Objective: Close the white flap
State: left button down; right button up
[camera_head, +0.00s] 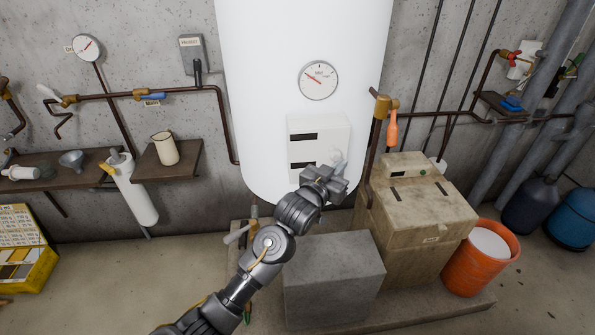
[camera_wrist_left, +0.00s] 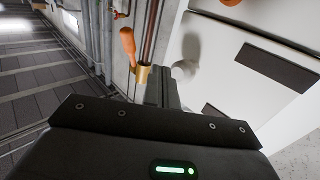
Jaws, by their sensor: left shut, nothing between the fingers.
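The white flap (camera_head: 320,138) is on the front of the big white tank, below its dial. It has two dark slots, and a small pale round knob (camera_head: 337,157) shows near its lower right. I cannot tell whether it is fully flush. My left gripper (camera_head: 338,172) is shut and empty at the flap's lower right, partly covering that corner. In the left wrist view the flap (camera_wrist_left: 225,65) fills the right side, with the knob (camera_wrist_left: 183,70) just beyond my shut fingers (camera_wrist_left: 163,88). Contact is unclear. My right gripper is not in view.
The white tank (camera_head: 270,60) stands behind. A pipe with an orange-handled valve (camera_head: 391,128) rises close right of the flap. A beige machine (camera_head: 425,210) and a grey block (camera_head: 333,280) stand below. An orange bucket (camera_head: 475,275) is at the right.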

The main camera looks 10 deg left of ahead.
pick_arm(q)
jog(key=s+d+p, duration=0.3)
jog(key=s+p, duration=0.2)
jog(key=s, duration=0.7)
jog(key=shift+s+d+r+p, duration=0.15)
jog(key=shift+s+d+p, duration=0.2)
jog(key=shift+p, duration=0.05)
